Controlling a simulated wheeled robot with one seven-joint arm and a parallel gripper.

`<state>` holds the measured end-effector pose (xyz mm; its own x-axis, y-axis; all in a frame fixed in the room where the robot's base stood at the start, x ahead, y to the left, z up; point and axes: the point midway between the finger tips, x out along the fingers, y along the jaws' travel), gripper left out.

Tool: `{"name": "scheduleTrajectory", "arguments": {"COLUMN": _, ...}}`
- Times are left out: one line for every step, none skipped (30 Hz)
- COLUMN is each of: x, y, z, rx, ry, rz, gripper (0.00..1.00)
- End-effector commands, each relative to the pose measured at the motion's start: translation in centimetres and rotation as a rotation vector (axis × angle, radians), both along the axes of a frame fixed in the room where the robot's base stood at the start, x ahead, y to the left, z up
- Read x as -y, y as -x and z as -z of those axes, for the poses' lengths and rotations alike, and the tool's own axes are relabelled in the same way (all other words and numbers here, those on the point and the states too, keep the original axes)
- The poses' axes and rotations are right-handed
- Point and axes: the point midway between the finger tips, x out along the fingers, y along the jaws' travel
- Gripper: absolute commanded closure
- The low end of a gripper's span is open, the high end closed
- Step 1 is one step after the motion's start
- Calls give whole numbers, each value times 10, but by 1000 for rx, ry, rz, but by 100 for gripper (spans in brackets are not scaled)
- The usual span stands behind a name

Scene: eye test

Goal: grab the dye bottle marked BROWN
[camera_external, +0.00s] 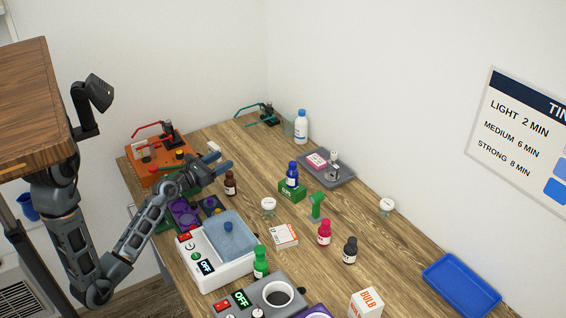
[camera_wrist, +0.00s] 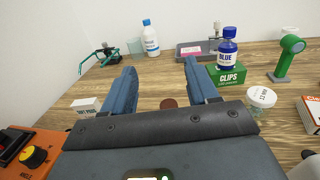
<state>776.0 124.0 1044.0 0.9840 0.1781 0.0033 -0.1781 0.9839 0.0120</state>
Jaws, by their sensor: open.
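A small brown bottle (camera_external: 230,183) with a dark cap stands upright on the wooden table in the external view. Its label is too small to read. My gripper (camera_external: 221,161) is open and empty, with its two blue fingers apart, just above and behind the bottle in that picture. In the wrist view my gripper (camera_wrist: 160,68) has a round brown top (camera_wrist: 168,102) low between the fingers, likely the brown bottle's cap. The rest of it is hidden behind my gripper's front edge.
A blue bottle (camera_external: 292,175) stands on a green clips box (camera_external: 291,190). Red (camera_external: 324,233), black (camera_external: 350,251) and green (camera_external: 260,262) bottles stand nearer. An orange device (camera_external: 152,176) is left of my gripper, a white bath device (camera_external: 235,273) in front.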

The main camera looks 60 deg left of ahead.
Motion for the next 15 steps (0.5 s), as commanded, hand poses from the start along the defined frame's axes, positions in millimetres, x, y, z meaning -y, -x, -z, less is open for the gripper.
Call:
{"name": "scheduleTrajectory", "arguments": {"x": 0, "y": -1, "z": 6, "rx": -3, "ry": 13, "rz": 3, "gripper": 41}}
{"name": "scheduleTrajectory", "arguments": {"x": 0, "y": -1, "z": 10, "rx": -4, "ry": 16, "rz": 5, "gripper": 41}}
{"name": "scheduleTrajectory", "arguments": {"x": 1, "y": -1, "z": 16, "rx": -4, "ry": 17, "rz": 5, "gripper": 41}}
{"name": "scheduleTrajectory", "arguments": {"x": 0, "y": -1, "z": 21, "rx": -5, "ry": 17, "rz": 5, "gripper": 41}}
{"name": "scheduleTrajectory", "arguments": {"x": 0, "y": -1, "z": 26, "rx": -5, "ry": 18, "rz": 4, "gripper": 41}}
{"name": "scheduleTrajectory", "arguments": {"x": 0, "y": -1, "z": 33, "rx": -5, "ry": 16, "rz": 4, "gripper": 41}}
{"name": "scheduleTrajectory", "arguments": {"x": 1, "y": -1, "z": 38, "rx": -3, "ry": 16, "rz": 5, "gripper": 41}}
{"name": "scheduleTrajectory", "arguments": {"x": 1, "y": -1, "z": 42, "rx": -3, "ry": 17, "rz": 6, "gripper": 41}}
{"name": "scheduleTrajectory", "arguments": {"x": 0, "y": -1, "z": 47, "rx": -4, "ry": 15, "rz": 4, "gripper": 41}}
{"name": "scheduleTrajectory", "arguments": {"x": 0, "y": -1, "z": 50, "rx": -3, "ry": 15, "rz": 3, "gripper": 41}}
{"name": "scheduleTrajectory", "arguments": {"x": 0, "y": -1, "z": 53, "rx": -2, "ry": 16, "rz": 3, "gripper": 41}}
{"name": "scheduleTrajectory", "arguments": {"x": 0, "y": -1, "z": 56, "rx": -1, "ry": 14, "rz": 4, "gripper": 41}}
{"name": "scheduleTrajectory", "arguments": {"x": 1, "y": -1, "z": 57, "rx": -2, "ry": 14, "rz": 4, "gripper": 41}}
{"name": "scheduleTrajectory", "arguments": {"x": 1, "y": -1, "z": 58, "rx": -2, "ry": 13, "rz": 4, "gripper": 41}}
{"name": "scheduleTrajectory", "arguments": {"x": 0, "y": -1, "z": 60, "rx": -2, "ry": 13, "rz": 4, "gripper": 41}}
